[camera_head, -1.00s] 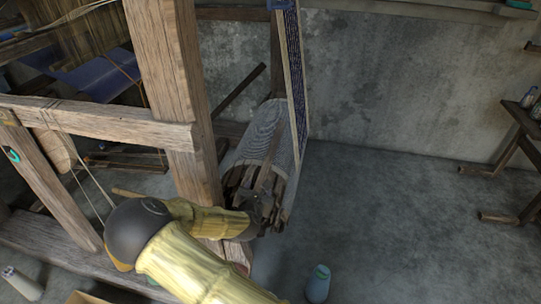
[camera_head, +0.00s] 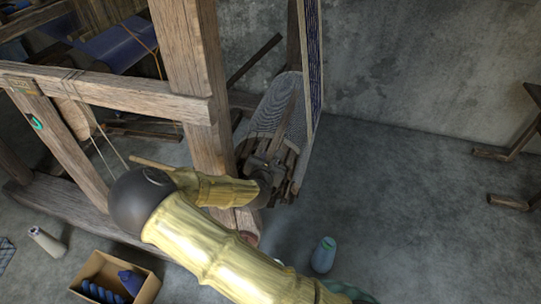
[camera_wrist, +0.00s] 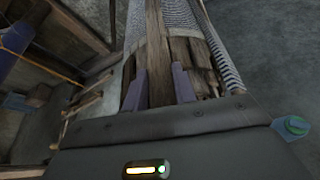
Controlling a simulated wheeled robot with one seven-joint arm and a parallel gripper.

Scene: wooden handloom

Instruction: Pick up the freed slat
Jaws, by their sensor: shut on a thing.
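The slat (camera_wrist: 156,50) is a long, narrow strip of weathered wood. In the wrist view it runs between the two purple fingers of my gripper (camera_wrist: 159,88), which are shut on it near its close end. In the head view my gripper (camera_head: 266,168) is at the near end of the cloth roll (camera_head: 270,112), and the slat (camera_head: 281,132) lies along the top of the roll. Other slats (camera_wrist: 199,62) sit beside it in the wrist view. I cannot tell whether the held slat still touches the roll.
The loom's thick post (camera_head: 193,70) stands just left of the roll, with a crossbeam (camera_head: 130,97). A bluish bottle-like object (camera_head: 323,255) stands near my arm. The floor at right is mostly clear.

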